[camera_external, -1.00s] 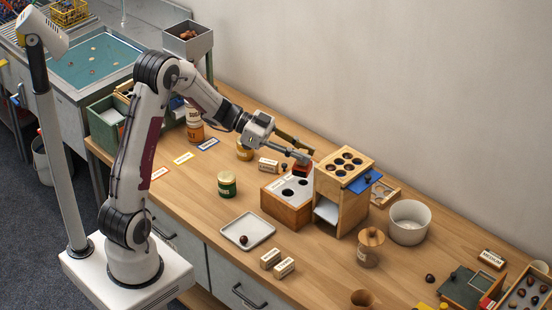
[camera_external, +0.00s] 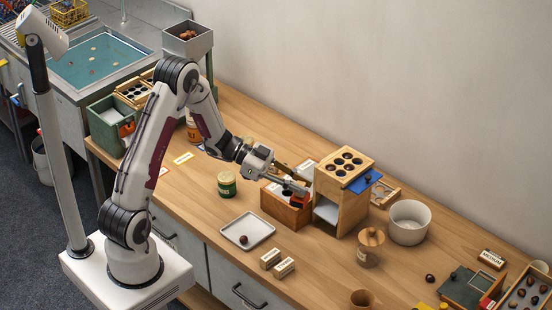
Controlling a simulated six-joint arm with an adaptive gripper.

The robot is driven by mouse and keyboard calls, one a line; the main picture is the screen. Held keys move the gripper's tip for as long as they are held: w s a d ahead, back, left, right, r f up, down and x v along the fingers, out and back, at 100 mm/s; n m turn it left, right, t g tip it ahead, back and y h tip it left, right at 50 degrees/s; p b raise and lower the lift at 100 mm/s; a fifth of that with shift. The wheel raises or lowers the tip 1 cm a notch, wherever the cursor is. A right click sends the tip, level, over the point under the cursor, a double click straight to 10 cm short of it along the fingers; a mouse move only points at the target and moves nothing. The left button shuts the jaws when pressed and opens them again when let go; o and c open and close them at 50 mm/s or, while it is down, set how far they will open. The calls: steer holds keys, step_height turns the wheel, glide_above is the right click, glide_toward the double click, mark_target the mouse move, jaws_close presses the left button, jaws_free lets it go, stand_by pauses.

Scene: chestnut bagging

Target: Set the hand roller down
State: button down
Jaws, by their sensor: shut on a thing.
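My gripper (camera_external: 301,189) is low over the wooden box (camera_external: 283,214) with the white top, left of the taller wooden stand (camera_external: 335,205). It is shut on a small red and dark thing (camera_external: 297,201), which I take for the hand roller. The fingers cover much of it, so its shape is unclear. It is at the height of the box top; I cannot tell whether it touches. The gripper and forearm hide part of the white top.
The stand has a top with several round holes. A white tray (camera_external: 263,222) with one chestnut (camera_external: 243,239), a green tin (camera_external: 227,184) and label blocks (camera_external: 284,268) are nearby. A white bowl (camera_external: 409,222) and wooden jar (camera_external: 370,246) stand right. Bare tabletop lies left of the tray.

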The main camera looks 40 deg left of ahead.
step_height(320, 180, down, 8)
steer(key=shift+r, duration=0.25)
steer(key=shift+f, duration=0.1)
stand_by(0.4)
steer(key=shift+f, duration=2.8)
steer(key=shift+f, duration=0.15)
steer(key=shift+f, duration=1.95)
steer(key=shift+f, duration=0.6)
